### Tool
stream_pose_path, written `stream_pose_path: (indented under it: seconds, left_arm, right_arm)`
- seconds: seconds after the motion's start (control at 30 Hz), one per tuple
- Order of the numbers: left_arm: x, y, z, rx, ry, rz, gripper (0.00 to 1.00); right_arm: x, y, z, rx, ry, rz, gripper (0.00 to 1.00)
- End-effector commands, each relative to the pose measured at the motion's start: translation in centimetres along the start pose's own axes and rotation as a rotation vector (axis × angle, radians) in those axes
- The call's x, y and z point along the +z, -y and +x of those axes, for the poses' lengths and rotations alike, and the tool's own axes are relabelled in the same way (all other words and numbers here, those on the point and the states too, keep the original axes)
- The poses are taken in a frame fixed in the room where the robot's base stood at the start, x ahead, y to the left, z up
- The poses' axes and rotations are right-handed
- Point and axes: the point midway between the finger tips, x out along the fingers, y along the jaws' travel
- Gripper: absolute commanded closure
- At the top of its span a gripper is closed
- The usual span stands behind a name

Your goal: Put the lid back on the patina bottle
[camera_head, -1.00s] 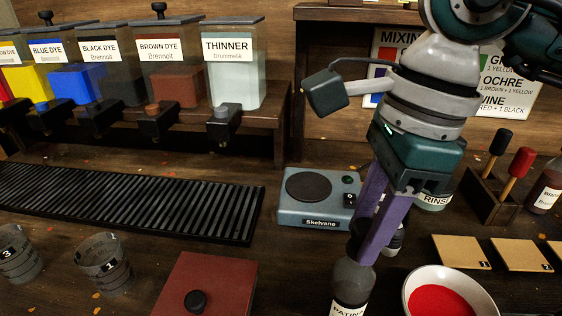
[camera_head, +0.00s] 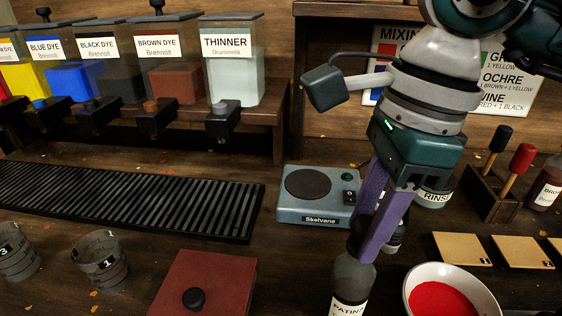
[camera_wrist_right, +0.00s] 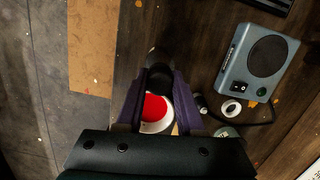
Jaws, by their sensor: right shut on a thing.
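The patina bottle (camera_head: 351,280), dark with a white label, stands upright at the bottom of the head view, its lower part cut off by the frame. My right gripper (camera_head: 364,252) points down at its top, its purple fingers closed together at the neck. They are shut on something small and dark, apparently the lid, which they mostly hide. In the right wrist view a dark round shape (camera_wrist_right: 159,60) shows at the fingertips. I cannot tell whether the lid is seated on the neck. My left gripper is not in view.
A white bowl of red dye (camera_head: 447,295) stands close right of the bottle. A hot plate (camera_head: 318,207) is behind it, with the rinse jar (camera_head: 434,194) and brush holder (camera_head: 487,193) to the right. A reddish-brown box (camera_head: 215,280) with a black knob lies left.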

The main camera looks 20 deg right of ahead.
Motion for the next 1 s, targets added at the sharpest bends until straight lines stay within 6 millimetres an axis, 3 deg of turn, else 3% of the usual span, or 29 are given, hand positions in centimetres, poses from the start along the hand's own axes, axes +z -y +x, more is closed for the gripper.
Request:
stream_pose_path:
  seconds: [0.9, 0.93, 1.0]
  left_arm:
    - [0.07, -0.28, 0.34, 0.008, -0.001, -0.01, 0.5]
    - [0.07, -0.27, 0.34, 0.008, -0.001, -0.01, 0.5]
    - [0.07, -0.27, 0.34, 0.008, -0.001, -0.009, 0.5]
  right_arm:
    - [0.03, -0.03, 0.03, 0.0, 0.0, 0.0, 1.0]
    - [0.03, -0.03, 0.03, 0.0, 0.0, 0.0, 0.61]
    - [0.03, -0.03, 0.03, 0.0, 0.0, 0.0, 0.53]
